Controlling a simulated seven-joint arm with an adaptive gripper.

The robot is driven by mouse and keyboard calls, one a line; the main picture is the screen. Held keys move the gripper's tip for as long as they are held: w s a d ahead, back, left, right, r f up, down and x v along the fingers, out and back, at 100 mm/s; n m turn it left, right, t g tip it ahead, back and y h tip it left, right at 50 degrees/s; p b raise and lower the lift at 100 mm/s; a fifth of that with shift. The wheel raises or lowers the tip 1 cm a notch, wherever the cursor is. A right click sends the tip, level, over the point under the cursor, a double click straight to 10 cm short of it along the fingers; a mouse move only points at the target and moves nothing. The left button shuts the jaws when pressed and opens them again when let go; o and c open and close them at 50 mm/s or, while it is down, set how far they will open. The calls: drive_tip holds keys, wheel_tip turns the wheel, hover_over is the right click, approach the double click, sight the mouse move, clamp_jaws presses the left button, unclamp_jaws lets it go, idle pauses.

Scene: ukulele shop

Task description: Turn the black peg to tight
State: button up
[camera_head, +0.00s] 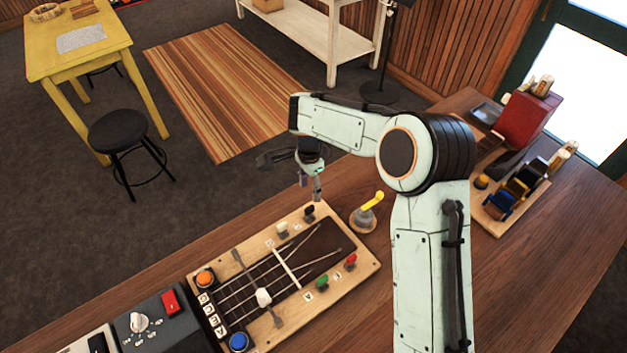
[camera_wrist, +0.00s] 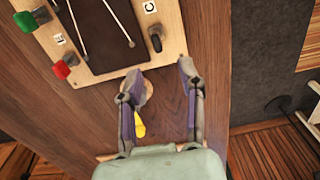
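The black peg (camera_head: 309,211) stands at the far corner of a wooden board with strings (camera_head: 362,277), beside a white peg (camera_head: 282,229). It also shows in the wrist view (camera_wrist: 155,38), with its narrow grip pointing roughly along the picture's height. My gripper (camera_head: 318,196) hangs above the board's far edge, near the black peg. In the wrist view my gripper (camera_wrist: 160,75) is open and empty, its two fingers apart. The black peg is ahead of the fingertips, not between them.
A yellow lever on a round base (camera_head: 368,214) stands close to the board's right; my gripper partly hides it in the wrist view. Red (camera_head: 350,262) and green (camera_head: 321,282) pegs line the near side. A dark control box (camera_head: 160,322) stands left. Bare tabletop lies right of the board.

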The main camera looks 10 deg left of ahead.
sight(310, 207)
wheel_tip(310, 207, down, 8)
drive_tip(key=shift+s+r, duration=0.15)
drive_tip(key=shift+r, duration=0.1)
clamp_jaws()
